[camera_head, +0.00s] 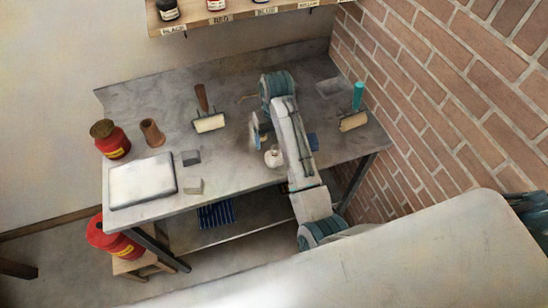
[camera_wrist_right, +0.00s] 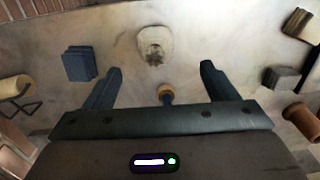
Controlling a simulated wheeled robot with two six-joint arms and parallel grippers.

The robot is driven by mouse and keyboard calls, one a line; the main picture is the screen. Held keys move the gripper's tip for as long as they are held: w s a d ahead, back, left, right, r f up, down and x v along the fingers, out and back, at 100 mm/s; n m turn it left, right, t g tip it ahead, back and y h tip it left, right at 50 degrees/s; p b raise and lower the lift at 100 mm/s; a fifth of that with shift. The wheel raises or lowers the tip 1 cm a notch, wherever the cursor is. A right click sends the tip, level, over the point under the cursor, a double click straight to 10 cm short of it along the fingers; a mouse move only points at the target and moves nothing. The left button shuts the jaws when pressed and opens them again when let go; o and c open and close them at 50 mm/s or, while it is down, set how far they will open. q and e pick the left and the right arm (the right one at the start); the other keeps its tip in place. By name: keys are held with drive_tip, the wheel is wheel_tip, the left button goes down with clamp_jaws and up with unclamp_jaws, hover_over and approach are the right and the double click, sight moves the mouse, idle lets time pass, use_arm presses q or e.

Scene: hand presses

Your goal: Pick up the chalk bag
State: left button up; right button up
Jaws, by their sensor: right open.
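The chalk bag (camera_head: 273,158) is a small, pale, rounded pouch on the grey metal workbench (camera_head: 240,180), near its front edge. In the right wrist view the chalk bag (camera_wrist_right: 155,45) lies beyond the fingertips, roughly centred between their lines and apart from them. My right gripper (camera_head: 259,136) hangs over the bench just behind and left of the bag, partly hidden by its own arm. In the wrist view the right gripper (camera_wrist_right: 161,68) has its fingers wide apart with nothing held. My left gripper is not in view.
A small wooden-knobbed thing (camera_wrist_right: 166,94) shows between the fingers. A blue block (camera_head: 313,141) lies right of the bag. A brick wall (camera_head: 430,90) bounds the right.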

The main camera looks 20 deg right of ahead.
sight(274, 148)
wheel_tip(274, 148, down, 4)
drive_tip(key=shift+d+f+p, duration=0.1)
drive_tip(key=shift+f+p, duration=0.05)
drive_tip(key=shift+p, duration=0.35)
drive_tip(key=shift+f+p, duration=0.25)
drive_tip(key=shift+p, duration=0.05)
wheel_tip(274, 148, down, 4)
drive_tip(key=shift+w+d+f+p, duration=0.1)
drive_tip(key=shift+w+f+p, duration=0.05)
drive_tip(key=shift+p, duration=0.9)
drive_tip(key=shift+f, duration=0.25)
drive_tip(key=c, duration=1.2)
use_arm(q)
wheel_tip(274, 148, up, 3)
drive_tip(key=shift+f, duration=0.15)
use_arm(e)
drive_tip(key=shift+w+r, duration=0.15)
drive_tip(key=shift+r, duration=0.05)
